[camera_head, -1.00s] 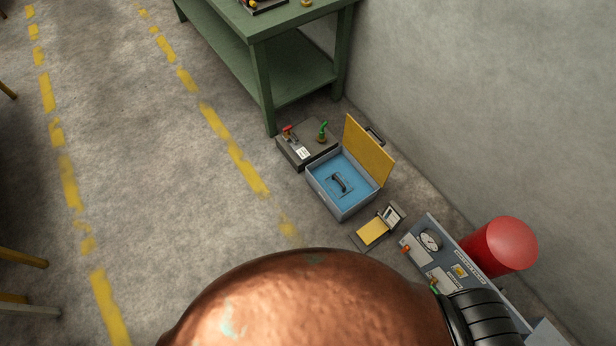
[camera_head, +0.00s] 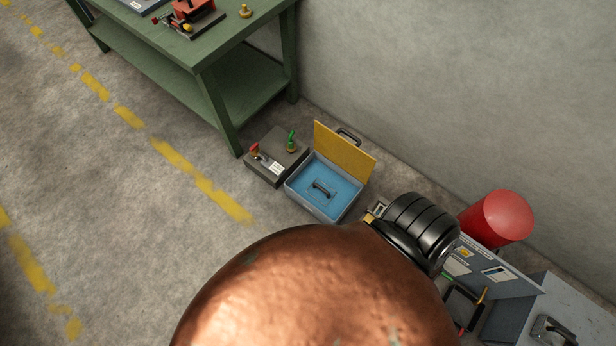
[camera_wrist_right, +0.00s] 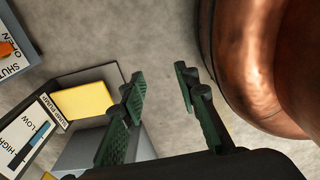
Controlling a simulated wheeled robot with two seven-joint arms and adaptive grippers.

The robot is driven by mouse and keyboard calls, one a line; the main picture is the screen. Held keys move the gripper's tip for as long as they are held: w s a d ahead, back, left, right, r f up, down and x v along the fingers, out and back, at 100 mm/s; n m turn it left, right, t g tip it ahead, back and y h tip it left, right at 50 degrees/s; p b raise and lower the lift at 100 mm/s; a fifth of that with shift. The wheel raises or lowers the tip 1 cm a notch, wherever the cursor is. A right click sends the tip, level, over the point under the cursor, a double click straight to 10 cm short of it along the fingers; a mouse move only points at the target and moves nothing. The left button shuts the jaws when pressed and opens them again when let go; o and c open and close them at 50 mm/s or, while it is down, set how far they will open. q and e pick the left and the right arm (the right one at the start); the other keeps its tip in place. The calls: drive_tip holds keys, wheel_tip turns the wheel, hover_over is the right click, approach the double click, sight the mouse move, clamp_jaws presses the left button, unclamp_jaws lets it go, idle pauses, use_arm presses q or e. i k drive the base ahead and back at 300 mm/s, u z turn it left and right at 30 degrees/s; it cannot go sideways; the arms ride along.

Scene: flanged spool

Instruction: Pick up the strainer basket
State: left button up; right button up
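I cannot make out a strainer basket for certain in either view. A small dark handle (camera_head: 321,188) shows inside a blue-lined grey case (camera_head: 311,206) with its yellow lid (camera_head: 344,153) raised; I cannot tell what it belongs to. My right gripper (camera_wrist_right: 160,78) is in the right wrist view, its two dark green fingers apart, with only concrete floor visible between them. A yellow panel (camera_wrist_right: 82,101) in a dark-edged box is left of the fingers, apart from them. My right gripper is hidden in the head view, and my left gripper is in neither view.
A dark box with red and green valves (camera_head: 275,157) is beside the case. A green workbench (camera_head: 225,50) stands behind. A red cylinder (camera_head: 501,217) stands near the grey wall (camera_head: 450,90). Grey panels (camera_head: 500,270) are at the lower right. The floor at left is clear.

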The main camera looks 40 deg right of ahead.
sight(314, 186)
drive_tip(key=z, duration=0.45)
drive_tip(key=i, duration=0.95)
drive_tip(key=z, duration=0.65)
